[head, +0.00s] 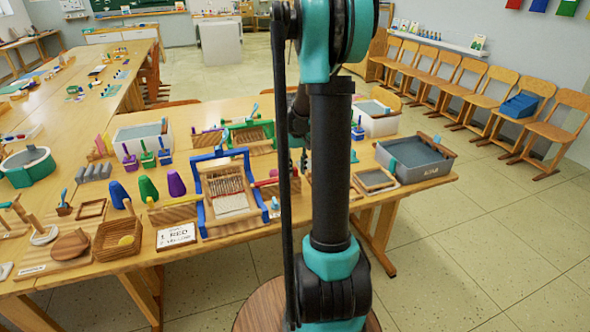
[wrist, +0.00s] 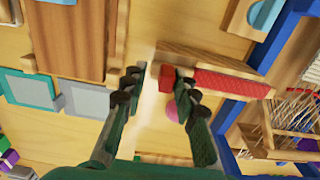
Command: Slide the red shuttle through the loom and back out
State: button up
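The loom (head: 203,218) has a blue frame with pale threads and stands near the table's front edge; its blue frame (wrist: 240,140) and threads fill the right of the wrist view. The red shuttle (wrist: 230,83) lies along a wooden guide beside the loom, with a red block (wrist: 166,77) at its left end. In the head view a red part of the shuttle (head: 266,183) shows at the loom's right, partly hidden by my arm. My gripper (wrist: 157,88) is open, its fingers on either side of the red block, the right finger close to it. I cannot tell whether they touch.
A card (head: 177,236) reading "1 RED" stands left of the loom. A grey bin (head: 425,172) and a small framed tray (head: 374,181) stand to the right. A pink round thing (wrist: 172,110) lies near my right finger.

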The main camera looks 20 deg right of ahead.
jog(key=shift+a, duration=0.1)
notch_tip(320, 180, up, 12)
dwell(0.7)
dwell(0.3)
jog(key=s+a+f+t, duration=0.1)
jog(key=s+a+f, duration=0.3)
jog(key=s, duration=0.3)
jog(key=s+a+f+t, duration=0.1)
jog(key=s+a+f, duration=0.3)
jog(key=s, duration=0.4)
jog(key=s+a+f+t, duration=0.2)
jog(key=s+a+f, duration=0.2)
jog(key=s, duration=0.4)
jog(key=shift+f, duration=0.8)
